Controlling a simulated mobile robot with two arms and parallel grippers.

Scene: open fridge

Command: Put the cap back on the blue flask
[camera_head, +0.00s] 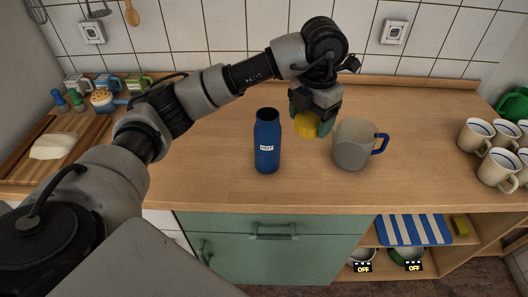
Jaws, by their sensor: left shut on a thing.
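My left gripper (315,118) points down over the counter, to the right of the flask. It is shut on a yellow rounded thing (305,125), which looks like the cap. The fingers cover part of it. The yellow thing is apart from the flask, at about the height of its upper part in the picture. My right gripper does not show.
A grey mug (352,146) with a blue handle stands just right of my left gripper. Several cream mugs (475,138) and a green vessel (514,104) stand at the far right. A wooden board (52,150) with a white block lies at the left. The counter before the flask is clear.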

